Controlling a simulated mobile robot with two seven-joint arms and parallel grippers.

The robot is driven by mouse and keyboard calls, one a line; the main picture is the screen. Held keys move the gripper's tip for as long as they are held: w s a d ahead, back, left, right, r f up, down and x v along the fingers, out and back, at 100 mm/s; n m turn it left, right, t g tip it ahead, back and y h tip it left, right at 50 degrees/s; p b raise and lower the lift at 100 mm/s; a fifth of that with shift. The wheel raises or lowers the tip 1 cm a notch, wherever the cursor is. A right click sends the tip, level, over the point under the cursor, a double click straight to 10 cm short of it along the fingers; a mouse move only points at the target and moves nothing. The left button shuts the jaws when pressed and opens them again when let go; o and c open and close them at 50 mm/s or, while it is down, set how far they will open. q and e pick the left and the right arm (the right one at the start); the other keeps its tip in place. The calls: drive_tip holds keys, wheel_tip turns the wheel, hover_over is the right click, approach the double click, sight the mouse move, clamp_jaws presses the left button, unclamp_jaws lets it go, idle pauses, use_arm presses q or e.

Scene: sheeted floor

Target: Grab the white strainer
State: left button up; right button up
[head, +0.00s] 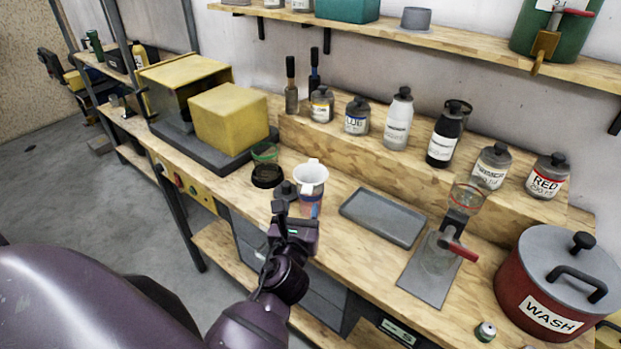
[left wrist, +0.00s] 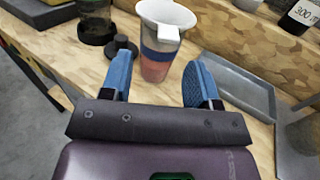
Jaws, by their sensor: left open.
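The white strainer (head: 311,174) is a funnel-shaped cup with a small tab, sitting on top of a clear container with pinkish contents and a blue band (head: 309,206) on the workbench. In the left wrist view the strainer (left wrist: 166,14) is at the top centre, above the banded container (left wrist: 156,62). My left gripper (head: 294,210) is in front of the container at the bench's front edge. In the left wrist view its two blue fingers (left wrist: 155,85) are spread apart, with the container beyond and between them; nothing is held. My right gripper is in neither view.
A dark lid (left wrist: 122,48) and a dark-based jar (head: 266,165) stand left of the container. A grey tray (head: 383,217) lies to the right, then a red-handled device (head: 440,250) and a red WASH pot (head: 552,285). Bottles line the raised shelf behind.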

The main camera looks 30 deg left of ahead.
sight(306, 194)
use_arm(q)
drive_tip(key=w, duration=0.2)
drive_tip(key=w+a+r+p, duration=0.1)
drive_tip(key=w, duration=0.1)
drive_tip(key=shift+r, duration=0.1)
drive_tip(key=shift+w+a, duration=0.35)
drive_tip(key=shift+w, duration=0.2)
drive_tip(key=c, duration=1)
